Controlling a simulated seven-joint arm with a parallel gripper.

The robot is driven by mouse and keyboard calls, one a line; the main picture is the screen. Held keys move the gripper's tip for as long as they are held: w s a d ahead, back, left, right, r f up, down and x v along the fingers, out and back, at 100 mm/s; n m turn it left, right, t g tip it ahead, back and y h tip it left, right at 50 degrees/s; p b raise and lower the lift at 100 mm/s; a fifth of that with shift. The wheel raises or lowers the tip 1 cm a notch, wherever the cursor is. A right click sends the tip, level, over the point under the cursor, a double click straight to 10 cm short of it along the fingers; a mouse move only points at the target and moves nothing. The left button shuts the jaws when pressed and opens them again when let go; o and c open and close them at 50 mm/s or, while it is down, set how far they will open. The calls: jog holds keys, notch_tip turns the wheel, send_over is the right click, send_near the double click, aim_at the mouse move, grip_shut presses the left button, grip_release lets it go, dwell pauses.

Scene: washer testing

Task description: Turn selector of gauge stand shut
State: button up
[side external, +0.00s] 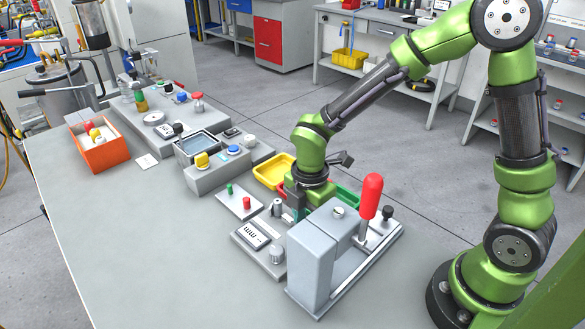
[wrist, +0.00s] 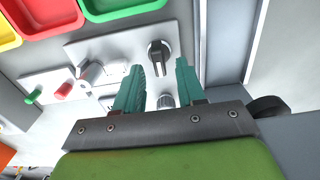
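The gauge stand (side external: 250,237) is a low grey block with a dial display, on the bench left of the tall grey press. In the wrist view, a selector (wrist: 158,53) with a dark and grey lever sits on a pale plate, just beyond my fingertips. My gripper (wrist: 159,68) has its two teal fingers apart, with the selector lined up between the tips; I cannot tell whether they touch it. In the side view, my gripper (side external: 297,207) points down behind the stand and hides the selector. A round silver knob (side external: 277,253) stands at the stand's front; it also shows between the fingers (wrist: 165,100).
A tall grey press (side external: 312,260) with a red-handled lever (side external: 370,195) stands close right of my gripper. Yellow (side external: 272,171) and green (side external: 347,195) bins lie behind. A plate with green and red pegs (side external: 239,204) is at left. The front-left bench is clear.

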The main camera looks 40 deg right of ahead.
jog(key=shift+f, duration=1.05)
grip_shut()
jog(key=shift+m, duration=0.4)
jog(key=m, duration=0.5)
jog(key=shift+w+m, duration=0.15)
jog(key=shift+m, duration=0.15)
jog(key=m, duration=0.5)
jog(key=shift+w+d, duration=0.1)
jog(key=shift+m, duration=0.4)
